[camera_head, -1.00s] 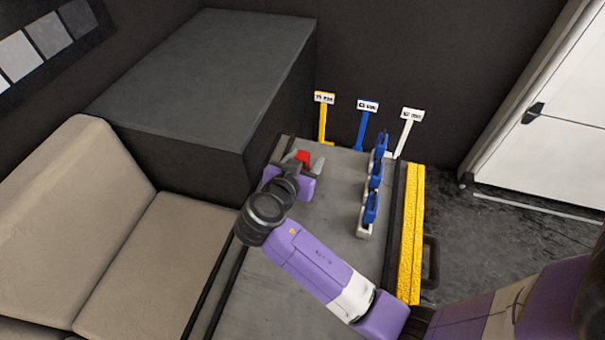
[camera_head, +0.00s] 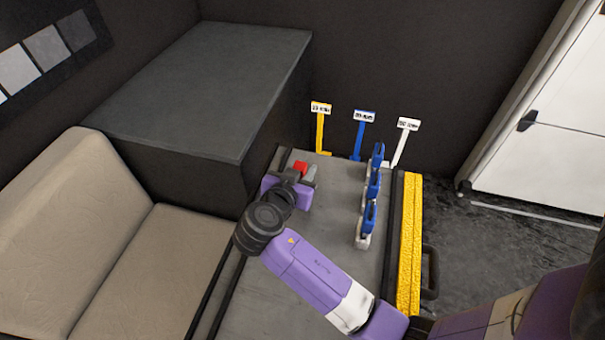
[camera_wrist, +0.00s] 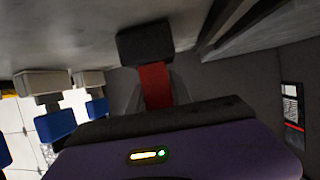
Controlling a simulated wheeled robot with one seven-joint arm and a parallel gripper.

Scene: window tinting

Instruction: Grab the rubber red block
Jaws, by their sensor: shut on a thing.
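The red block (camera_head: 300,167) is at my gripper (camera_head: 300,173) at the far left part of the grey table (camera_head: 300,245). In the wrist view the red block (camera_wrist: 155,86) shows between the jaws, with a dark part (camera_wrist: 144,42) joined at its end. My gripper is shut on the red block. My purple wrist body hides part of the block and jaws. I cannot tell whether the block touches the table.
Several blue-and-grey tools (camera_head: 370,190) stand in a row right of my gripper. Yellow (camera_head: 320,130), blue (camera_head: 359,138) and white (camera_head: 402,145) labelled posts stand at the back edge. A dark box (camera_head: 200,90) stands left, a tan seat (camera_head: 150,260) at front left.

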